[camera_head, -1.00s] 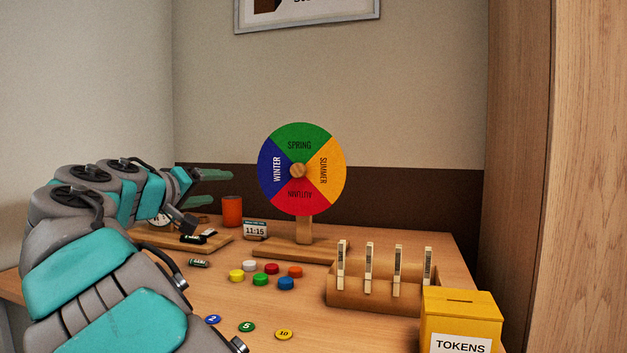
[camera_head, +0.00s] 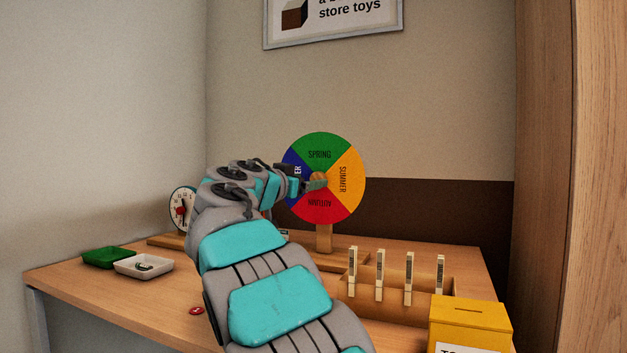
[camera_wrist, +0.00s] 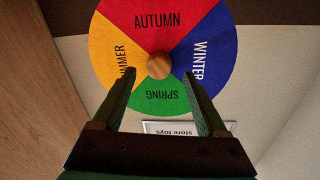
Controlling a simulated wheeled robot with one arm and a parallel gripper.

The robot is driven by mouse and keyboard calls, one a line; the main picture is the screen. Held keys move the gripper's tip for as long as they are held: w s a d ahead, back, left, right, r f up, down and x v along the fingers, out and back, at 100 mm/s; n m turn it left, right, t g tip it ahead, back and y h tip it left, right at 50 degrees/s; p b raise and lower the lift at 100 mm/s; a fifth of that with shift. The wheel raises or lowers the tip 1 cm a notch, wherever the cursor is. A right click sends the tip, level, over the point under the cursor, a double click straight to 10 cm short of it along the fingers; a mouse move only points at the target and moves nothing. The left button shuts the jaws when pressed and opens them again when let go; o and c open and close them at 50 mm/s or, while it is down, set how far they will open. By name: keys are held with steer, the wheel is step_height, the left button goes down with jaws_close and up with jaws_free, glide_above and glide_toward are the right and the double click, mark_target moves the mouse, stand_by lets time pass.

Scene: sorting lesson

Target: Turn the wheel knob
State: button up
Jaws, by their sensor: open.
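The season wheel (camera_head: 345,175) stands upright on a wooden post at the back of the table, with green spring on top, yellow summer right, red autumn below and blue winter left. Its round wooden knob (camera_head: 319,180) is at the centre. My gripper (camera_head: 318,185) is in front of the wheel, its fingers partly covering the knob and the winter part. In the wrist view the wheel (camera_wrist: 165,20) appears upside down. The knob (camera_wrist: 159,66) lies between and just beyond the two open fingertips (camera_wrist: 160,72). Nothing is held. Contact with the knob cannot be told.
A wooden rack (camera_head: 385,308) with several clothespins and a yellow tokens box (camera_head: 468,322) stand at the right. A toy clock (camera_head: 183,208), a green tray (camera_head: 107,257) and a white tray (camera_head: 143,265) are at the left. My arm hides the table's middle.

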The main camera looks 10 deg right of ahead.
steer(key=shift+x, duration=1.5)
steer(key=shift+c, duration=0.3)
jaws_close()
